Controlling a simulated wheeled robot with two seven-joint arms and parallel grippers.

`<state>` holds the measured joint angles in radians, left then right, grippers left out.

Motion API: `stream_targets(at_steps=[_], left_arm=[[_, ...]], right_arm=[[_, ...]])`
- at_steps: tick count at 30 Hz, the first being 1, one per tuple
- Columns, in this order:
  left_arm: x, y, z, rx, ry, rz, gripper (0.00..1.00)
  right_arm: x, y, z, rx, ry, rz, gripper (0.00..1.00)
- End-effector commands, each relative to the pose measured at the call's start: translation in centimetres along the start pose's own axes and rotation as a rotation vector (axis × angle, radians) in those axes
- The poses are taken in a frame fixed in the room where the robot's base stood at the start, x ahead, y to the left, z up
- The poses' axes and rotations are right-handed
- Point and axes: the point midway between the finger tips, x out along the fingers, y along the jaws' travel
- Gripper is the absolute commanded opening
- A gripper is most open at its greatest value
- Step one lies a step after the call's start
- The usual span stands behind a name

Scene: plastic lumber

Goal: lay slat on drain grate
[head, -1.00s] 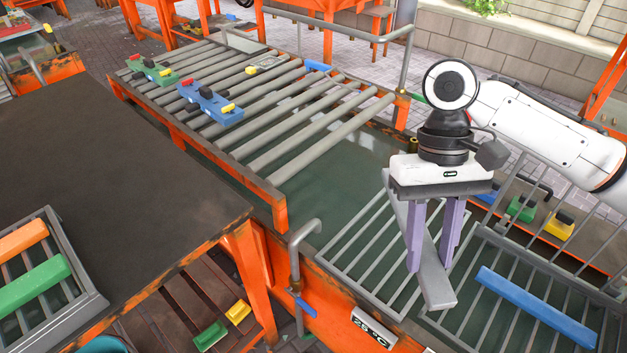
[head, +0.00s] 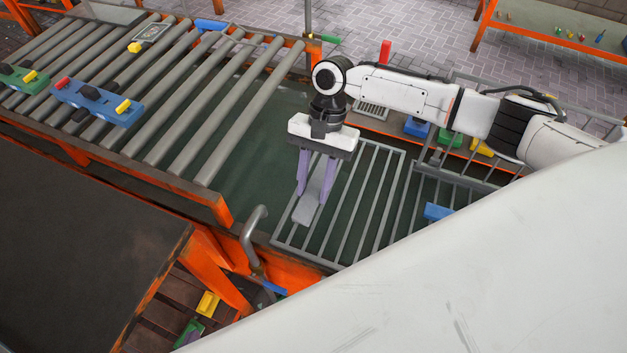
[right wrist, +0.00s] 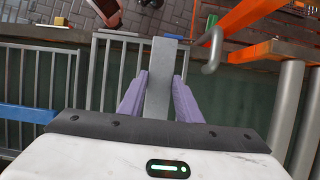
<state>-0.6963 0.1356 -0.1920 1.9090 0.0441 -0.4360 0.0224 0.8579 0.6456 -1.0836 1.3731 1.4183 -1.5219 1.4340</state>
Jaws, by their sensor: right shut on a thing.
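My right gripper (head: 312,192), whose arm comes in from the right, is shut on a grey slat (head: 308,210). In the right wrist view the slat (right wrist: 160,75) stands out between the two purple fingers. The drain grate (head: 375,205) is a grey barred rack over the dark green tank; its bars also show in the right wrist view (right wrist: 97,70). In the head view the slat overlaps the grate's left part, roughly along its bars. I cannot tell whether it touches them. My left gripper is not in view.
A roller conveyor (head: 213,125) carrying a blue block (head: 95,102) lies left of the tank. A bent grey pipe (head: 250,235) stands at the tank's near edge. A second rack to the right holds a blue slat (head: 438,211). A large white surface hides the lower right.

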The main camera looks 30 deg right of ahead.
Motion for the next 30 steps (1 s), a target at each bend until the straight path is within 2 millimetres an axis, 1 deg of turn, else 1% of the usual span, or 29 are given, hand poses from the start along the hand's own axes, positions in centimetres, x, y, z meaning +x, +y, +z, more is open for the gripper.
stream_targets(at_steps=[8, 14, 24, 30], left_arm=[[0.2, -0.1, -0.1, 0.001, 0.004, -0.001, 0.0], [1.0, -0.3, -0.3, 0.004, 0.015, -0.002, 0.0], [2.0, -0.4, 0.8, 0.003, 0.015, -0.003, 0.0], [2.4, -0.4, 1.4, 0.002, 0.011, -0.003, 0.0]], right_arm=[[0.2, 0.0, 0.1, -0.004, -0.005, 0.003, 0.03], [2.0, 0.0, -0.6, -0.003, -0.005, 0.003, 0.03], [5.7, 0.0, -2.2, -0.004, -0.004, 0.002, 0.03], [7.3, 0.0, -2.8, -0.005, -0.005, 0.003, 0.03]])
